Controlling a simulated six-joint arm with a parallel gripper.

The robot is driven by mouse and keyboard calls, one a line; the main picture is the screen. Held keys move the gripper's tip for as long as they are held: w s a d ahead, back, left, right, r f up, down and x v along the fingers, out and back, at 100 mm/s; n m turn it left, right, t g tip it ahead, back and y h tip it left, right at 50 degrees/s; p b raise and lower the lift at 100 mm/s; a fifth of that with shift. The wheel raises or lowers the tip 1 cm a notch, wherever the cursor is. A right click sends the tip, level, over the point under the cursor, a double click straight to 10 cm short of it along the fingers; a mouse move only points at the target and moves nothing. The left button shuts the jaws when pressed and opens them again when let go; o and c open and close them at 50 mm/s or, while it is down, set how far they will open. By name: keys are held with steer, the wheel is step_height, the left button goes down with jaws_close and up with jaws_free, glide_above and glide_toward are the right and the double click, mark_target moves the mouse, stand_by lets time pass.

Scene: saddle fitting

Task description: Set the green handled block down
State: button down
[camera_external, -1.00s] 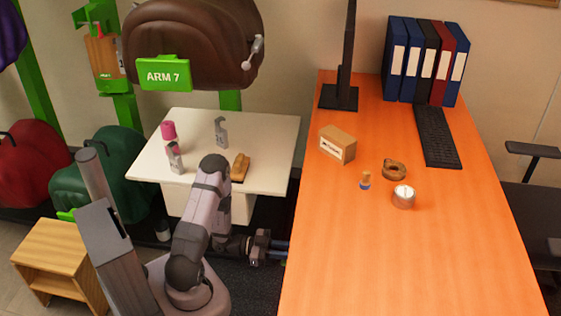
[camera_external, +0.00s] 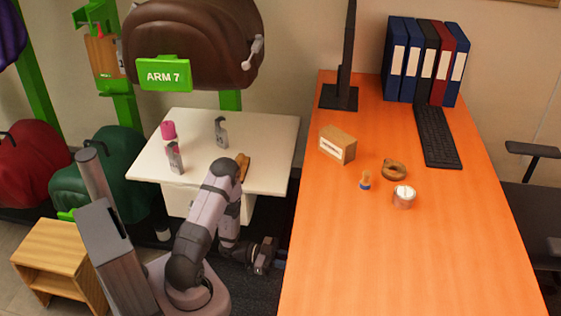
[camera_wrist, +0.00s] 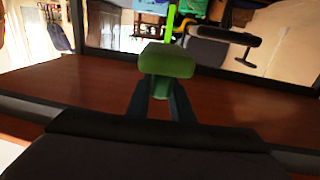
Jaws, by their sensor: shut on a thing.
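The green handled block (camera_wrist: 168,62) shows in the wrist view, with a wide green top and a narrower part below it. My gripper (camera_wrist: 163,95) is shut on it, with a dark finger on each side of the narrower part. In the external view my gripper (camera_external: 270,256) is low, beside the left edge of the orange desk, and the green block cannot be made out there.
The orange desk (camera_external: 400,260) has a wide clear front part. A cardboard box (camera_external: 337,144), a tape roll (camera_external: 394,170), a small brush (camera_external: 365,180) and a white-topped tin (camera_external: 404,197) stand farther back. A white table (camera_external: 270,140) holds several small items.

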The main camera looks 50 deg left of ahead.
steer(key=shift+w+a+t, duration=0.1)
steer(key=shift+a+t, duration=0.2)
steer(key=shift+a, duration=0.2)
steer(key=a+r+n+t+y, duration=0.1)
steer(key=a+r+n+y, duration=0.55)
steer(key=a, duration=0.95)
steer(key=a+r+n+t+y, duration=0.3)
steer(key=a+r+y, duration=0.55)
steer(key=a, duration=0.85)
steer(key=a+r+n+y, duration=0.7)
steer(key=a+y, duration=0.1)
steer(key=a, duration=0.8)
steer(key=s+a+f+n+g+y, duration=0.2)
steer(key=s+a+f+n+y, duration=0.1)
steer(key=a, duration=0.4)
steer(key=shift+s+a+g+y, duration=0.2)
steer(key=shift+s+g+y, duration=0.25)
steer(key=shift+s, duration=0.2)
steer(key=shift+f, duration=0.15)
steer(key=shift+f+b, duration=1.4)
steer(key=shift+f, duration=3.35)
steer(key=shift+f, duration=0.1)
